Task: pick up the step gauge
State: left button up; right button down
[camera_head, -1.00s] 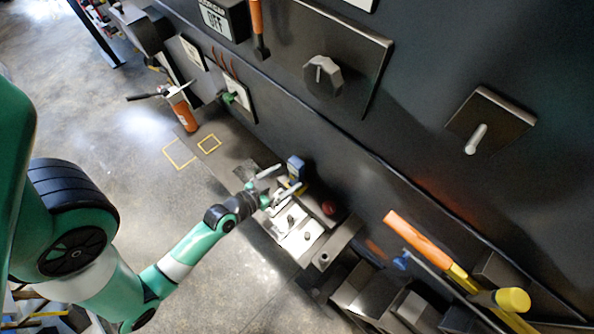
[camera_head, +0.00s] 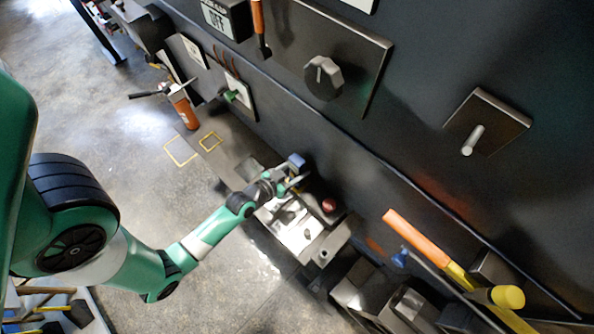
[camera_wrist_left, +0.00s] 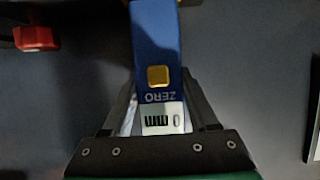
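The step gauge is a blue block with a gold button, the word ZERO and a small display. In the left wrist view the gauge (camera_wrist_left: 157,45) lies lengthwise between my left gripper's fingers (camera_wrist_left: 160,90), which press close along both its sides. In the head view the gauge's blue end (camera_head: 297,160) shows just beyond my left gripper (camera_head: 289,178), near the dark wall. The fingers look shut on it; its lower part is hidden by the gripper. My right gripper is not in view.
A metal fixture (camera_head: 293,236) and a red button (camera_head: 329,206) lie just below the gripper; the red button also shows in the wrist view (camera_wrist_left: 36,38). The dark machine wall (camera_head: 400,130) rises close behind. An orange-handled tool (camera_head: 415,232) is at right. Open floor (camera_head: 120,130) lies left.

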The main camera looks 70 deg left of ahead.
aim_at(294, 166)
pick_arm(q)
grip_shut()
jog(key=shift+r, duration=0.25)
jog(key=r+p, duration=0.1)
jog(key=r, duration=0.1)
jog(key=r+p, duration=0.1)
jog(key=shift+s+d+r, duration=0.2)
jog(key=shift+r, duration=0.15)
jog(key=s+d+r+b, duration=0.2)
jog(key=s+d+r, duration=0.6)
jog(key=s, duration=0.2)
jog(key=shift+s+d+r+b, duration=0.2)
jog(key=shift+s+r+b, duration=0.05)
jog(key=shift+r+b, duration=0.15)
